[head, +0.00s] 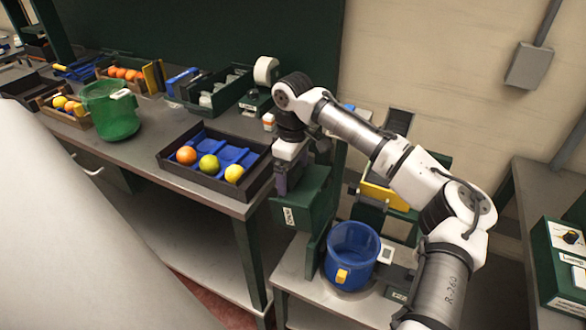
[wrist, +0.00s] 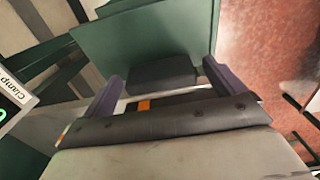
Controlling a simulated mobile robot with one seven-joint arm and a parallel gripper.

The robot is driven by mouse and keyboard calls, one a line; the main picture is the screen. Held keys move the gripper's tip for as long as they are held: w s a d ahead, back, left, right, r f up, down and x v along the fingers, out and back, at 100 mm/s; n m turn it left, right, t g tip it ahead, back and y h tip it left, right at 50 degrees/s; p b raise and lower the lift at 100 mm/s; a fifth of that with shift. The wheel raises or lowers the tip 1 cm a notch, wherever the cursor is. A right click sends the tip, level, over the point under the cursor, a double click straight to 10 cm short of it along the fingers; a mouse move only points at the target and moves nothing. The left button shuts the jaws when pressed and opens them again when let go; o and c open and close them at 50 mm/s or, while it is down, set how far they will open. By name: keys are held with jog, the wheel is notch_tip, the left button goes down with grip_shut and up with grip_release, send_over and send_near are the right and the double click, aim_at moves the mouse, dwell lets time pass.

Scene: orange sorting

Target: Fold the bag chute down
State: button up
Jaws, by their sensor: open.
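My gripper (head: 283,182) points down just right of the sorting tray, over a dark green folded-metal part with a white label (head: 303,203), which appears to be the bag chute. In the wrist view my gripper (wrist: 163,76) is open, its two purple fingers spread apart. The green panel (wrist: 150,35) fills the view beyond the fingers, with a dark block (wrist: 165,75) between them. I cannot tell whether the fingers touch the panel. The chute's hinge is hidden.
A black tray (head: 212,186) with blue dividers and several fruits lies on the workbench at the left. A green bucket (head: 110,112) stands behind it. A blue bucket (head: 352,250) stands on a lower shelf below my arm. A control box (head: 562,262) is at far right.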

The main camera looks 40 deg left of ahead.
jog(key=shift+c, duration=0.4)
jog(key=c, duration=1.3)
